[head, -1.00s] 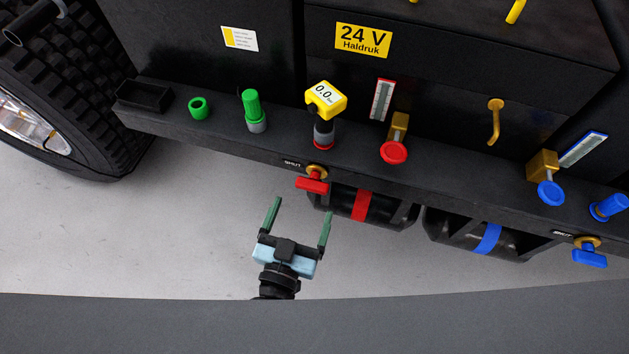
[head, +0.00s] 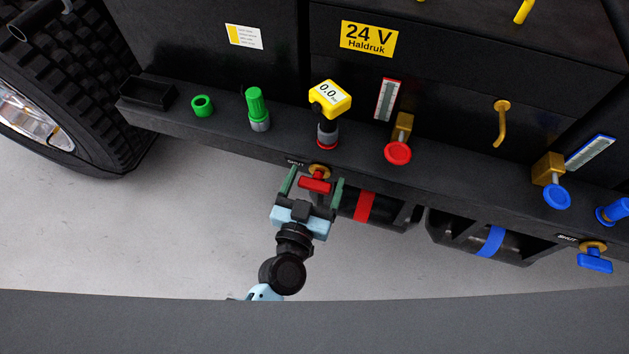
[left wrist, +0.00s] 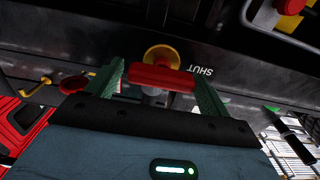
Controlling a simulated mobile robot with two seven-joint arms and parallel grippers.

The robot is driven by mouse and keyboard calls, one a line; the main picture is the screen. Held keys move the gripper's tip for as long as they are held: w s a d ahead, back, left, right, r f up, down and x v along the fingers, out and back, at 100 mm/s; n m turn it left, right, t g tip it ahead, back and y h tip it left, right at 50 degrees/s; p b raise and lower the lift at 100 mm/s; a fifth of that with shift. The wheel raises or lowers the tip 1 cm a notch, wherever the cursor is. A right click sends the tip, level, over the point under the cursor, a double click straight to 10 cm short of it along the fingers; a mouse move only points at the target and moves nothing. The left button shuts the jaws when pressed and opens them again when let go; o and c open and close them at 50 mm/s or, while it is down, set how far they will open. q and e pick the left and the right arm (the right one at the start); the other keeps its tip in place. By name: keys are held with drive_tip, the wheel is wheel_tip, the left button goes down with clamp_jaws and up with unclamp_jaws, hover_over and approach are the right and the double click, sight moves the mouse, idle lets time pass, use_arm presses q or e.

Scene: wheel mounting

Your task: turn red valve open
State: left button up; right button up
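The red valve (head: 315,185) has a red bar handle on a brass fitting, on the front face of the dark shelf beside a "SHUT" label. My left gripper (head: 314,181) is open, with one green finger on each side of the red handle. In the left wrist view the red valve (left wrist: 161,77) lies crosswise between the fingertips of my left gripper (left wrist: 160,85), close to both. I cannot tell whether the fingers touch it. The "SHUT" label (left wrist: 202,71) is beside it. My right gripper is not in view.
Above on the shelf (head: 220,125) stand a yellow gauge (head: 330,98), a green capped fitting (head: 257,108) and a red knob (head: 397,153). A black tank with a red band (head: 364,206) hangs just right of the gripper. A blue valve (head: 595,264) is far right. The floor at left is clear.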

use_arm(q)
drive_tip(key=c, duration=0.8)
